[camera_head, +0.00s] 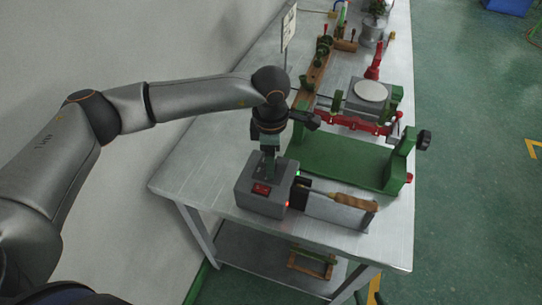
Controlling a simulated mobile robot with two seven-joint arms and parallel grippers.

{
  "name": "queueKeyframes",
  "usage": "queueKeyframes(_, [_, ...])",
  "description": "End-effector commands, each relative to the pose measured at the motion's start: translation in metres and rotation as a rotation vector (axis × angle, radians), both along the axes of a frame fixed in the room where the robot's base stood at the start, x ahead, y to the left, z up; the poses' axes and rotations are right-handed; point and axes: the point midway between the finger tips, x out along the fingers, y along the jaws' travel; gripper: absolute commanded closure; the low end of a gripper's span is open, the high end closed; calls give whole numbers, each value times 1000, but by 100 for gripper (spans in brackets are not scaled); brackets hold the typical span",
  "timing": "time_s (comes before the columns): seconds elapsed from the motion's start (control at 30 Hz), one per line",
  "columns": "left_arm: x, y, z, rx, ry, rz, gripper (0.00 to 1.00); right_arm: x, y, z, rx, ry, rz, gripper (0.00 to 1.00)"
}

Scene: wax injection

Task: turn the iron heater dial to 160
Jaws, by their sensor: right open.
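The iron heater (250,200) is a grey box at the near left of the table, with a red switch (261,189) on its face and small green and red lights at its right side. The dial cannot be made out; my gripper covers part of the box's top. My right gripper (267,170) points down at the top of the box, its fingers at or just above the surface. It is open; contact with the dial cannot be seen. The iron, with a wooden handle (354,202), lies to the right of the box. My left gripper is not in view.
The heater stands on a grey metal table (190,175). A wall lies left; green floor is right.

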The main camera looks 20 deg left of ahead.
Motion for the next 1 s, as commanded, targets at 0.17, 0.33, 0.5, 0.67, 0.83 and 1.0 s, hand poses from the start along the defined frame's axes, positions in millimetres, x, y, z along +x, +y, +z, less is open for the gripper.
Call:
queueKeyframes(0.17, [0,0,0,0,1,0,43,0,0,0,0,-1,0,50])
queueKeyframes(0.33, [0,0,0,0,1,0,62,0,0,0,0,-1,0,50])
queueKeyframes(0.5, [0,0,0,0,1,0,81,1,0,1,0,-2,0,50])
queueKeyframes(0.67, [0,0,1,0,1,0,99,1,0,1,0,-2,0,50])
queueKeyframes(0.83, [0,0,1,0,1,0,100,1,0,1,0,-2,0,50])
queueKeyframes(1.0, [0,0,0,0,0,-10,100,1,0,-2,0,-2,0,50])
